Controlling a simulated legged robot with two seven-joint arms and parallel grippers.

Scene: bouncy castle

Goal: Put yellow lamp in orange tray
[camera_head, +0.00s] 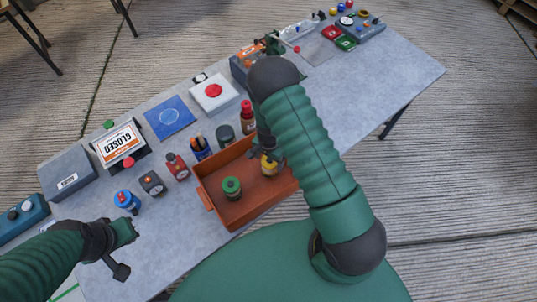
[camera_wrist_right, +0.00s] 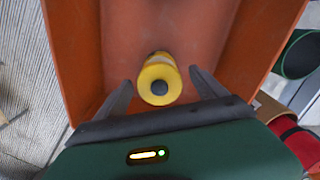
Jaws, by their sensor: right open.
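The yellow lamp (camera_head: 269,167) is inside the orange tray (camera_head: 232,218), near its right end. The right wrist view shows the lamp (camera_wrist_right: 158,80) from above, with its round yellow end and dark centre towards the camera, over the floor of the tray (camera_wrist_right: 75,45). My right gripper (camera_wrist_right: 160,77) is open, with one finger on each side of the lamp and gaps visible. In the head view, my right arm partly hides this gripper (camera_head: 262,155). My left gripper (camera_head: 122,252) is open and empty near the table's front left edge.
A green-topped cylinder (camera_head: 232,186) stands in the tray's left part. Along the tray's far side are a red bottle (camera_head: 247,117), a dark green cylinder (camera_head: 224,135) and a pen cup (camera_head: 201,148). The table's right part (camera_head: 400,80) is largely clear.

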